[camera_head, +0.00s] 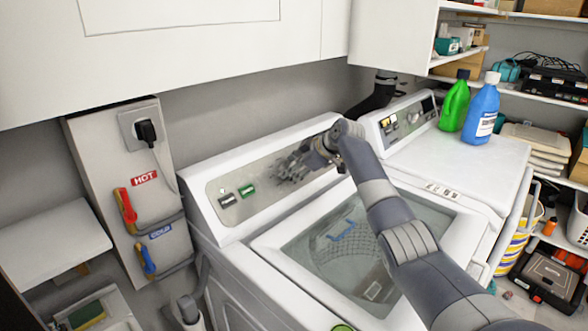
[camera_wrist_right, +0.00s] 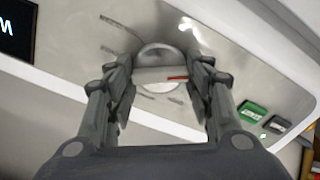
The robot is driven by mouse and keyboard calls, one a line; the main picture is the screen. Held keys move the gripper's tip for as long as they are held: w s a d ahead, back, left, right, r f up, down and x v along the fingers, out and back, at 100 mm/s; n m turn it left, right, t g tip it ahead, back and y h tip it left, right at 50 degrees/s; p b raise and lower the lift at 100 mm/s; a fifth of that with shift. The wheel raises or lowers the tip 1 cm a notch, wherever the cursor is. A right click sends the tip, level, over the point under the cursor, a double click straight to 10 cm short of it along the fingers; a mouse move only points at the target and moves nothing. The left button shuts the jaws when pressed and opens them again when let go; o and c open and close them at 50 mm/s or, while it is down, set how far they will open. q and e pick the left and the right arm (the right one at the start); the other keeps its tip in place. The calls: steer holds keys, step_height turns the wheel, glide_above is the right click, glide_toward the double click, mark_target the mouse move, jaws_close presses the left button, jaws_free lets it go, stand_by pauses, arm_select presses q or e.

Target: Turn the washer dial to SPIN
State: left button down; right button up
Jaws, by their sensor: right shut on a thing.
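The washer (camera_head: 262,247) stands in the middle of the head view, with a slanted grey control panel (camera_head: 232,186) at its back. My right gripper (camera_head: 292,166) is at this panel and hides the dial there. In the right wrist view the round silver dial (camera_wrist_right: 158,54) sits between the two fingers of my right gripper (camera_wrist_right: 163,76). A raised bar with a red mark crosses the dial, the mark towards the right finger. The fingers are shut on the dial from both sides. Printed labels around the dial are too blurred to read. My left gripper is not in view.
A green button (camera_head: 247,191) and a dark button (camera_head: 227,200) are left of the gripper on the panel. A dryer (camera_head: 458,160) stands to the right, with a green bottle (camera_head: 454,106) and a blue bottle (camera_head: 481,108) on top. White cabinets (camera_head: 215,50) hang above.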

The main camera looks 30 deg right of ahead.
stand_by(0.4)
steer(key=o, duration=1.1)
steer(key=v, duration=1.2)
steer(key=shift+f, duration=0.15)
